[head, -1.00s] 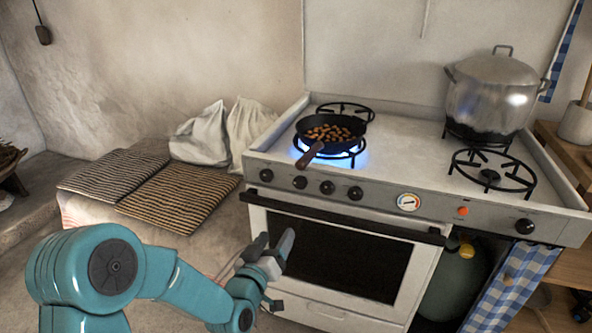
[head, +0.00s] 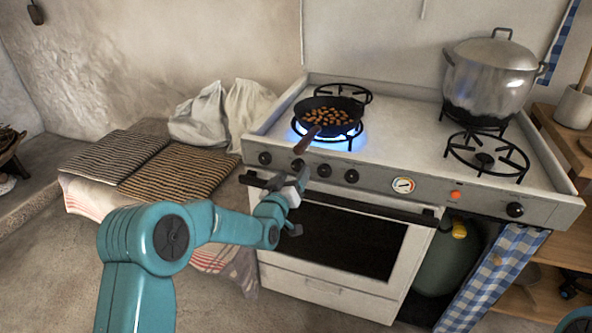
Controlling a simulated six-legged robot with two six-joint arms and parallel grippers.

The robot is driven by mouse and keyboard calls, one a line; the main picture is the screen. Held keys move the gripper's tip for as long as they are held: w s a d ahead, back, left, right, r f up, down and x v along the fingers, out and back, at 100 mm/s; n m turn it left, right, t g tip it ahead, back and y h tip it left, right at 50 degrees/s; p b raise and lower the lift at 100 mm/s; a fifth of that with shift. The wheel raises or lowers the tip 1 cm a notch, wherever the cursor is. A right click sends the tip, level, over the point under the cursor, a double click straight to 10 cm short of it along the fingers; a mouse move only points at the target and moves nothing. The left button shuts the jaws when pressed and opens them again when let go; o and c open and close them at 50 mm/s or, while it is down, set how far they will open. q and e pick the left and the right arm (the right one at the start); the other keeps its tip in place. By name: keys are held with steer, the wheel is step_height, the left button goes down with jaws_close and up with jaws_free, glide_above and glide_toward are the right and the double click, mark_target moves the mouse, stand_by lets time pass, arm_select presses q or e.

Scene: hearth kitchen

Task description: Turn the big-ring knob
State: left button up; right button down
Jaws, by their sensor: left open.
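The stove front (head: 428,193) carries a row of several black knobs at the left, such as the left-end knob (head: 265,158) and the knob at the row's right end (head: 352,176). A lone knob (head: 515,210) sits at the far right. No label shows which one is the big-ring knob. My left gripper (head: 289,181) is open and empty, fingers pointing up, in front of the oven's top edge, just below the left part of the row. It appears apart from the knobs. My right gripper is out of view.
A pan of brown pieces (head: 327,119) stands over a blue flame, its handle (head: 307,139) jutting toward the knobs. A large pot (head: 490,80) stands at the back right. The oven handle bar (head: 375,208) runs below the panel. A striped cushion (head: 180,173) lies left.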

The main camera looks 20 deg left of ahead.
mark_target(297, 169)
arm_select(q)
steer(key=shift+w, duration=1.55)
steer(key=c, duration=1.1)
steer(key=shift+o, duration=0.2)
